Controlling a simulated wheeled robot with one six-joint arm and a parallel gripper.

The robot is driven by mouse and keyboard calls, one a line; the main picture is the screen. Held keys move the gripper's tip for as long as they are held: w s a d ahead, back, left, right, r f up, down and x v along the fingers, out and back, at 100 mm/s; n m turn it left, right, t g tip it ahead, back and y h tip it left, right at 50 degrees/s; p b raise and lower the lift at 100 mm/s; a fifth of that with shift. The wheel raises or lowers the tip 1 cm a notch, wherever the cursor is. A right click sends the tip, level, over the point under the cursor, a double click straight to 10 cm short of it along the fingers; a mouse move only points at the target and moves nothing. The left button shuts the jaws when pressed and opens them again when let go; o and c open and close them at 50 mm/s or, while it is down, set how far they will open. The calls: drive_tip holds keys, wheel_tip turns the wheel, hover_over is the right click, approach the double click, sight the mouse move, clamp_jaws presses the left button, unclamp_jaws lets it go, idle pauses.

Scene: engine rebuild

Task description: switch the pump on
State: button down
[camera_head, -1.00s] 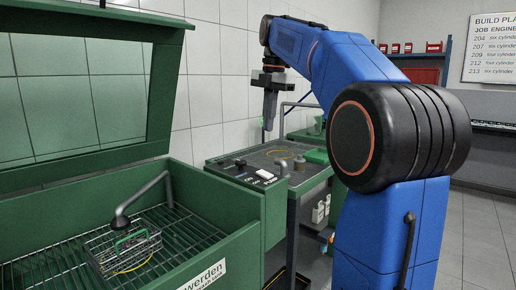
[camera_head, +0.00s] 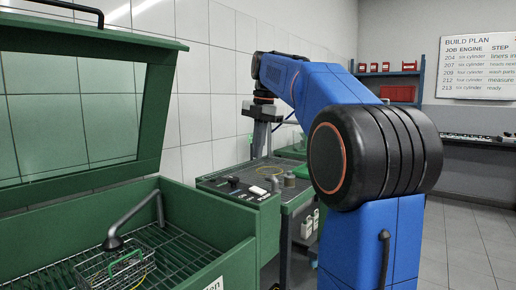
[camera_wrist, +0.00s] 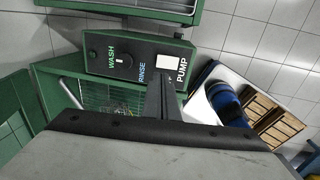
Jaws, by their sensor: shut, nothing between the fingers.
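The washer's green control box (camera_head: 262,222) stands at the right end of the wash basin. Its dark top panel (camera_wrist: 103,49) carries a round black knob (camera_wrist: 124,61) between the words WASH and RINSE. A white square (camera_wrist: 168,62), which looks like the pump switch, sits beside the word PUMP. My gripper (camera_wrist: 160,98) is shut and empty. In the wrist view its fingertips overlap the panel edge near the white square and hide part of the lettering. In the head view my gripper (camera_head: 258,146) points down above and behind the box; contact cannot be told.
The green wash basin (camera_head: 225,255) is open, its framed lid (camera_head: 150,115) raised. A wire basket (camera_head: 120,275) and a bent spout (camera_head: 135,222) are in it. Floor is clear at right.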

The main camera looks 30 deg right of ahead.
sight(257, 189)
drive_tip(key=f, duration=0.3)
drive_tip(key=w+f, duration=0.1)
drive_tip(key=f, duration=0.6)
drive_tip(key=shift+w+a+f, duration=0.2)
drive_tip(key=shift+a, duration=0.05)
drive_tip(key=shift+w+f+g, duration=0.15)
drive_tip(key=shift+f+g, duration=0.05)
drive_tip(key=shift+g, duration=0.1)
drive_tip(key=shift+s+d+r, duration=0.15)
drive_tip(key=shift+s, duration=0.25)
drive_tip(key=shift+s+d+r, duration=0.1)
drive_tip(key=shift+s, duration=0.3)
